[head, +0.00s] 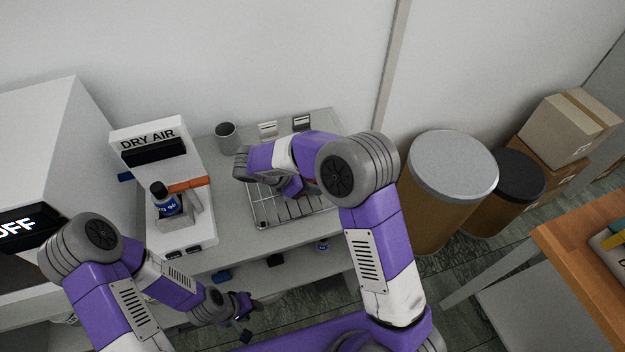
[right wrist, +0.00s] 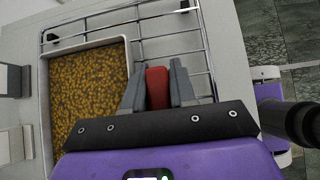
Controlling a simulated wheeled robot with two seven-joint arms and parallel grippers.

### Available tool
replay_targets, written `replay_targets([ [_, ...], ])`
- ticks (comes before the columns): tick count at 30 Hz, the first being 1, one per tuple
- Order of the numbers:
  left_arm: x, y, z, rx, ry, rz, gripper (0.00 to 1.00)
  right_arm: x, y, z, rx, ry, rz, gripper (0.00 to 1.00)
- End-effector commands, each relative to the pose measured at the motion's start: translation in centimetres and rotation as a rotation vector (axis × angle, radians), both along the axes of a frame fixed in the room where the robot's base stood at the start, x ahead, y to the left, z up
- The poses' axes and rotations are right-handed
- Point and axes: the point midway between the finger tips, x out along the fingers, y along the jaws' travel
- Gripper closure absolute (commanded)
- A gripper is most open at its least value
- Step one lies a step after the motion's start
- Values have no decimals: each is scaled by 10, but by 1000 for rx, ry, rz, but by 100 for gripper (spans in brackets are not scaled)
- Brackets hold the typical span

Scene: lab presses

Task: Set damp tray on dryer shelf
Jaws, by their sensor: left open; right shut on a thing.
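A tray with a pale rim (right wrist: 128,62), filled with amber-brown granules, lies over a wire rack (head: 275,217) in the right wrist view; whether it rests on the wires I cannot tell. My right gripper (right wrist: 157,82) is shut on a red handle (right wrist: 157,90) at the tray's side. In the head view my right arm hides nearly all of the tray. The rack stands on a grey bench and also shows in the right wrist view (right wrist: 165,32). My left gripper (head: 245,322) is open and empty, low in front of the bench.
A white DRY AIR unit (head: 148,132) with a dark blue bottle (head: 165,200) stands left of the rack. A grey cup (head: 227,136) and small card holders (head: 301,122) are behind it. A machine reading OFF (head: 40,140) is far left; drums (head: 452,165) stand right.

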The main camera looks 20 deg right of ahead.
Motion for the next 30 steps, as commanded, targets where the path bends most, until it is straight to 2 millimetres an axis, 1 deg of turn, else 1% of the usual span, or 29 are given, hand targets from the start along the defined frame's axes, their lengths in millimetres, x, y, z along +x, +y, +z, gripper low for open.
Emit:
replay_targets([
  [4, 0, 0, 0, 0, 0, 0, 57, 0, 0, 1, 0, -1, 1, 100],
  [8, 0, 0, -1, 0, 0, 0, 57, 0, 0, -3, -1, -1, 1, 100],
  [9, 0, 0, -1, 0, 0, 0, 57, 0, 0, -4, 0, 1, 1, 73],
  [14, 0, 0, -1, 0, 0, 0, 57, 0, 0, -3, 0, 1, 1, 49],
  [21, 0, 0, -1, 0, 0, 0, 57, 0, 0, -3, 0, 1, 1, 49],
  [26, 0, 0, -11, 0, 0, 0, 57, 0, 0, -6, 0, -1, -1, 49],
  [30, 0, 0, 0, 0, 0, 0, 57, 0, 20, 18, 0, -3, 4, 49],
])
